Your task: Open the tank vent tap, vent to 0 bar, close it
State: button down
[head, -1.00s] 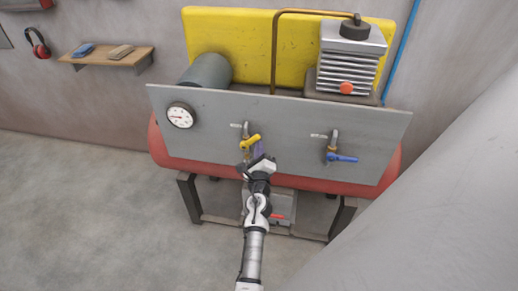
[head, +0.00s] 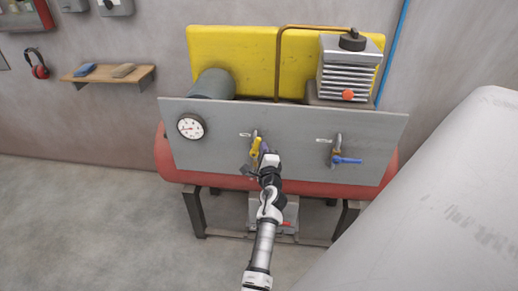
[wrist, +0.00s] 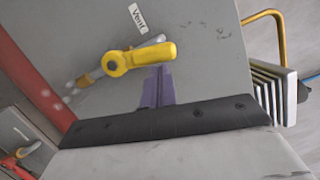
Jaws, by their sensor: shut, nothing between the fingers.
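The vent tap's yellow handle (head: 256,146) is on the grey panel, left of the blue-handled tap. In the wrist view the yellow handle (wrist: 140,57) lies roughly in line with its brass pipe, beside a "Vent" label (wrist: 138,18). Faint pale puffs show near the pipe's outlet end. My gripper (head: 264,149) is shut and empty, close to the right of the handle. In the wrist view its purple fingers (wrist: 158,86) are together just below the handle; whether they touch it I cannot tell. The round gauge (head: 191,127) is too small to read.
The blue-handled tap (head: 346,160) is to the right on the same panel (head: 225,150). The red tank (head: 165,155) is behind the panel. A large grey rounded body (head: 430,210) fills the lower right. The floor at left is clear.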

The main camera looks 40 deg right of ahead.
jog(key=shift+w+a+r, duration=0.3)
jog(key=shift+w+r, duration=0.1)
dwell(0.6)
